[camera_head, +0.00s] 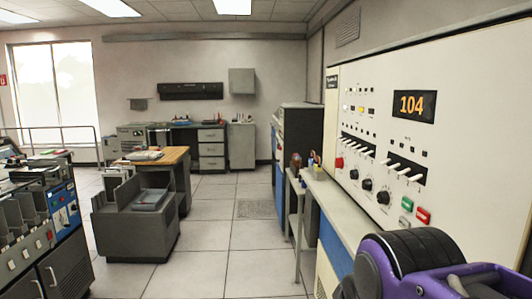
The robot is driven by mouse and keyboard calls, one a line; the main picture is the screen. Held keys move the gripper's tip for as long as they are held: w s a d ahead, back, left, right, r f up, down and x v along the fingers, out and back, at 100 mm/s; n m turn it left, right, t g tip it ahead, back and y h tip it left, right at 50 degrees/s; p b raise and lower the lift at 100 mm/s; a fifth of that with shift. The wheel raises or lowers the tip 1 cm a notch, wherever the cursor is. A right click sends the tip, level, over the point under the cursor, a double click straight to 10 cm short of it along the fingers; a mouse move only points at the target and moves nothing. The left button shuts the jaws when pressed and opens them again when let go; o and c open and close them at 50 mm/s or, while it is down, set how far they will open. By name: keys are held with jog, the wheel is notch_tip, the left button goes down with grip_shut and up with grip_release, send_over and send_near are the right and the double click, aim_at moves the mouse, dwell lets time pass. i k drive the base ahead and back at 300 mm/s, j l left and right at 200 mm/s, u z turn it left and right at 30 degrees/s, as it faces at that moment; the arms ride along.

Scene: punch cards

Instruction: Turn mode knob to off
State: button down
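Three black round knobs sit in a slanting row on the cream panel (350,125) of a tall cabinet at the right: an upper-left knob (354,174), a middle knob (367,184) and a lower-right knob (383,197). Their labels are too small to read, so I cannot tell which is the mode knob or where it points. My purple and black arm (410,262) fills the lower right corner, in front of and below the panel. My gripper's fingers cannot be made out in this view. Nothing is seen touching the knobs.
The panel has an orange "104" display (414,106), rows of white levers (403,170), a red button (339,162), a green button (407,204) and a larger red button (423,215). A narrow ledge (338,205) runs below. Grey card machines (137,225) stand left; open floor (215,235) lies between.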

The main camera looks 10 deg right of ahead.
aim_at(339, 162)
jog(key=i+j, duration=0.45)
jog(key=i, duration=0.15)
jog(key=i+j, duration=0.45)
jog(key=i, duration=0.2)
jog(key=i+j, duration=0.95)
jog(key=i, duration=0.3)
jog(key=i+j+z, duration=0.2)
jog(key=i+j, duration=0.45)
jog(key=z, duration=1.35)
jog(key=l, duration=0.1)
